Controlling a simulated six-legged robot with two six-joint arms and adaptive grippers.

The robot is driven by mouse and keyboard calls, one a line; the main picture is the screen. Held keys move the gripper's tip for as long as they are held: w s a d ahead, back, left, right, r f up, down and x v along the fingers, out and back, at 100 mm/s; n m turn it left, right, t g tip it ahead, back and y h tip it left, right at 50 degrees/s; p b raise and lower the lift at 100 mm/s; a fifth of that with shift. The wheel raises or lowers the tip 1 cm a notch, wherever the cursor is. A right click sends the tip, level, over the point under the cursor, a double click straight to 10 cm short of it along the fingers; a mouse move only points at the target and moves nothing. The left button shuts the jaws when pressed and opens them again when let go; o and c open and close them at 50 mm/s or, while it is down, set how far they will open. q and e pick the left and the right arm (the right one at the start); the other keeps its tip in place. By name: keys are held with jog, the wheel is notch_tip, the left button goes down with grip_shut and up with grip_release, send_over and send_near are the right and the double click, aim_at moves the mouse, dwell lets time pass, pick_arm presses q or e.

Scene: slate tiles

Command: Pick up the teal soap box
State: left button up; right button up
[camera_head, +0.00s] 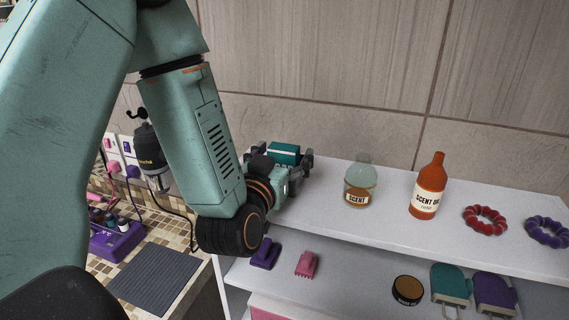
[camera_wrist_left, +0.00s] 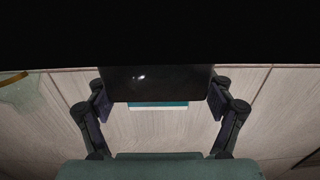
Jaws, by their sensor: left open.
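The teal soap box (camera_head: 284,149) is at the left end of the white upper shelf, by the wall, partly hidden behind my left gripper (camera_head: 292,168). The box has a teal top and a pale band. In the left wrist view, the left gripper (camera_wrist_left: 159,101) is open, its two fingers spread wide on either side. A thin teal and white strip of the box (camera_wrist_left: 158,105) shows between them below a dark block. I cannot tell whether the fingers touch the box. My right gripper is not in view.
On the upper shelf (camera_head: 325,190), right of my gripper, stand a clear scent bottle (camera_head: 360,182) and an orange bottle (camera_head: 428,187), with red (camera_head: 484,220) and purple (camera_head: 546,232) rings. The lower shelf holds purple and pink clips (camera_head: 307,264), a round tin (camera_head: 408,290) and teal and purple items.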

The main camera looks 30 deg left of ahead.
pick_arm(q)
jog(key=shift+s+d+r, duration=0.15)
jog(key=shift+s+d, duration=0.1)
jog(key=c, duration=0.4)
jog(key=shift+w+a, duration=0.1)
jog(key=shift+a, duration=0.1)
jog(key=c, duration=0.6)
jog(key=shift+d, duration=0.1)
jog(key=c, duration=0.3)
